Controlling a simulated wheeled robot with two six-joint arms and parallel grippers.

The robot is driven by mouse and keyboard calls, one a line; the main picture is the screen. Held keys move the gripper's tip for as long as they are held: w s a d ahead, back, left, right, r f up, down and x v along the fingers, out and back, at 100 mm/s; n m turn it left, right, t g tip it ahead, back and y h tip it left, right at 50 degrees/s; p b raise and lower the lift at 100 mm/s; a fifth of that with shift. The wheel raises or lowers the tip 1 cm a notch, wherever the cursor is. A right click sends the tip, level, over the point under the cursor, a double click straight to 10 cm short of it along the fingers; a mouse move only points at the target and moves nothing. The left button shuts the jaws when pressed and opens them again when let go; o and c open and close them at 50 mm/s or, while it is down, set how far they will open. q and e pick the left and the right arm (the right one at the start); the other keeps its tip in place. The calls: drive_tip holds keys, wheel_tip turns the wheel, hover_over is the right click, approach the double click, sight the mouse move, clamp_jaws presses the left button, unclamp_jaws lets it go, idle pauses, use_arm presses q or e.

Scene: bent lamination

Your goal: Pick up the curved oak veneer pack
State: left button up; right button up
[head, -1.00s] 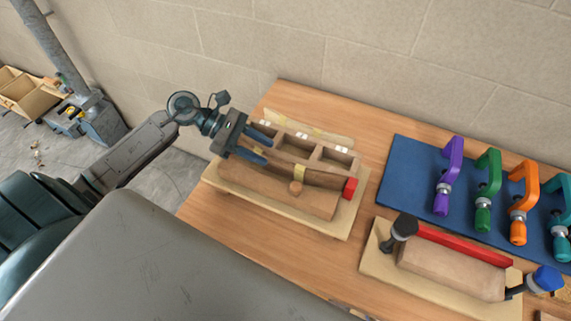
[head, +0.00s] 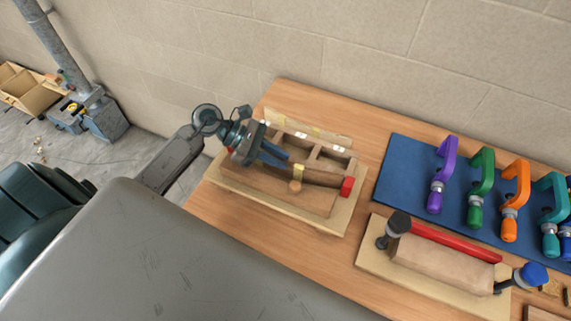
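A curved brown wood pack with yellow tape (head: 318,178) lies along the wooden form on the pale base board (head: 345,215). A red block (head: 347,187) stands at its right end. A paler strip with yellow tape (head: 335,137) lies behind the form; I cannot tell for certain which is oak. My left gripper (head: 287,162) reaches in from the left, its blue fingers low over the left part of the brown pack. The fingers look parted; contact with the pack cannot be made out, and the wrist hides its left end. My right gripper is not in view.
Purple, green, orange and teal clamps (head: 510,205) stand on a blue mat (head: 400,170) at the right. A second board (head: 372,262) holds a brown block (head: 445,265) and a red bar. The wooden table (head: 275,240) is clear in front. A wall stands behind.

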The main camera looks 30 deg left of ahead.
use_arm(q)
clamp_jaws()
drive_tip(key=shift+r, duration=0.15)
drive_tip(key=shift+r, duration=0.6)
wheel_tip(320, 180, up, 11)
drive_tip(key=p, duration=0.4)
drive_tip(key=s+a+p, duration=0.2)
drive_tip(key=a, duration=0.6)
drive_tip(key=s+a+p, duration=0.2)
drive_tip(key=a, duration=0.7)
drive_tip(key=shift+s+a+f, duration=0.25)
drive_tip(key=shift+f, duration=0.05)
